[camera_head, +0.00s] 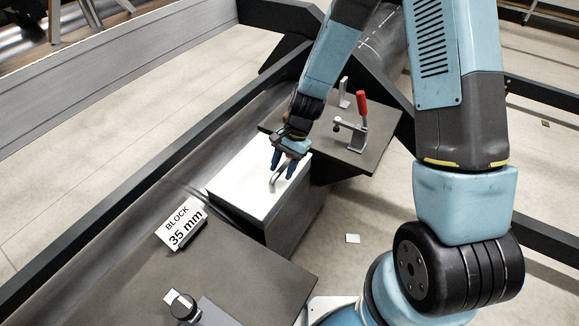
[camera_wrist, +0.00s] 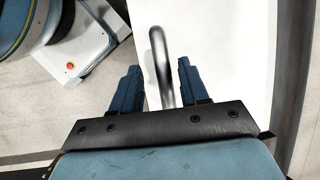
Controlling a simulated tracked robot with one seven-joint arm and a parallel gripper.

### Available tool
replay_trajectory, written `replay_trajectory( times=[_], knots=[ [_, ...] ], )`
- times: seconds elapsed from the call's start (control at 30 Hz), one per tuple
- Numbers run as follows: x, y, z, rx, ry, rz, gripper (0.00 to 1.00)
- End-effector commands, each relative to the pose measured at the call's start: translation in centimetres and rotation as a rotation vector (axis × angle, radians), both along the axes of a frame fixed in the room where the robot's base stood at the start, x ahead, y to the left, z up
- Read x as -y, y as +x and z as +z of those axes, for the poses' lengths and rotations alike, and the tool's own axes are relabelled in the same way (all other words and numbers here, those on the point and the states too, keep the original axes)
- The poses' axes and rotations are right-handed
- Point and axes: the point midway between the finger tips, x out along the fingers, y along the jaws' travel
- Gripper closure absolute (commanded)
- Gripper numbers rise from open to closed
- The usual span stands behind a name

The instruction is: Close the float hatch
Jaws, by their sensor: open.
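The float hatch appears as a white flat panel (camera_head: 238,182) on top of a grey box (camera_head: 290,222). A curved metal handle (camera_head: 274,181) stands on the panel. My gripper (camera_head: 281,170) is open over the panel, its dark blue fingers pointing down at the handle. In the wrist view the handle (camera_wrist: 162,65) lies between the two parted fingers, apart from both, and the white panel (camera_wrist: 225,60) fills the right of the picture. I cannot tell whether the panel lies fully down on the box.
A dark plate (camera_head: 375,150) with a red-handled clamp (camera_head: 361,110) is right of the box. A sign reading "BLOCK 35 mm" (camera_head: 182,224) stands at left, near a dark table (camera_head: 240,270). Dark beams cross the pale floor (camera_head: 130,165).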

Motion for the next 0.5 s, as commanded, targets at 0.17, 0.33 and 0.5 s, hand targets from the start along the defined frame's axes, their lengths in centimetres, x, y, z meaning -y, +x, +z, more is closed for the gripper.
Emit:
replay_trajectory(
  times=[0.17,0.33,0.5],
  knots=[
    [0.1,0.1,0.2,0.001,0.0,-0.001,0.56],
    [0.5,0.5,1.5,0.003,0.001,0.0,0.56],
    [1.3,1.2,3.9,0.005,0.0,0.0,0.56]
  ],
)
